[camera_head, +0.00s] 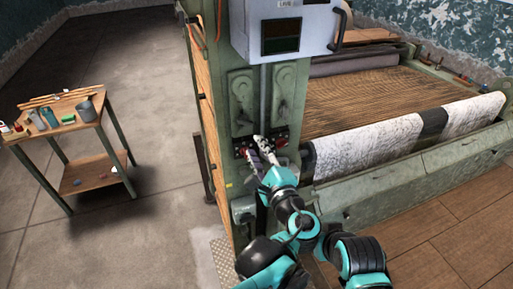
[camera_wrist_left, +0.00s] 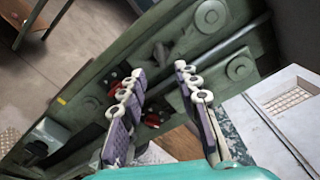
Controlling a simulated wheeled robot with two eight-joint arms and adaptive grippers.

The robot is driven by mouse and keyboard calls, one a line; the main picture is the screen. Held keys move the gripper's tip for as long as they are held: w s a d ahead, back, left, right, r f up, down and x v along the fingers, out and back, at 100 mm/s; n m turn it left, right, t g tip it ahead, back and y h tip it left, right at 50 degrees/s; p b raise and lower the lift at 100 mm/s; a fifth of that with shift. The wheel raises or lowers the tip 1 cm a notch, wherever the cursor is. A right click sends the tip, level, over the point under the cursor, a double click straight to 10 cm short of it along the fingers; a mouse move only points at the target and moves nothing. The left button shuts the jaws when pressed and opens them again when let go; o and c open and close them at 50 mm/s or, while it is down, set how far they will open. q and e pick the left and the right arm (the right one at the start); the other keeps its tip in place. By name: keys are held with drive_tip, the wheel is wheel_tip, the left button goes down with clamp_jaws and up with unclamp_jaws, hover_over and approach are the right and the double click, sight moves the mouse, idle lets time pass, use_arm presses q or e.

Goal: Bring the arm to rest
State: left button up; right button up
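My left arm (camera_head: 283,196) is teal and black and reaches up from the bottom middle of the head view. My left gripper (camera_head: 252,147) is in front of the green machine post (camera_head: 241,95), by a small dark control panel with red buttons (camera_head: 281,143). In the left wrist view its two purple-and-white fingers (camera_wrist_left: 158,72) stand apart, with nothing held between them. Red controls (camera_wrist_left: 114,90) show beside and behind the fingers there. I cannot tell whether the fingertips touch the panel. My right gripper is not in view.
A loom-like machine with a patterned cloth roll (camera_head: 385,137) stands at the right. A grey box (camera_head: 284,30) with a screen hangs above the panel. A small wooden table (camera_head: 88,113) with cans and tools is at the left. The concrete floor (camera_head: 145,60) between is clear.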

use_arm(q)
drive_tip(key=s+a+f+n+g+b, duration=0.2)
drive_tip(key=a+f+n+g+b, duration=0.15)
drive_tip(key=a+f, duration=0.45)
drive_tip(key=s+a+f+n+g+b, duration=0.2)
drive_tip(key=a+f+n+g+b, duration=0.15)
drive_tip(key=a+f, duration=0.45)
drive_tip(key=s+a+f+n+g+h+b, duration=0.3)
drive_tip(key=s+a+f+n+h+b, duration=0.1)
drive_tip(key=s+f+n, duration=0.8)
drive_tip(key=f+h+b, duration=0.1)
drive_tip(key=b, duration=0.1)
drive_tip(key=shift+s+a+f+h+b, duration=0.2)
drive_tip(key=shift+s+f+h+b, duration=0.1)
drive_tip(key=shift+f+b, duration=0.1)
drive_tip(key=shift+w, duration=0.1)
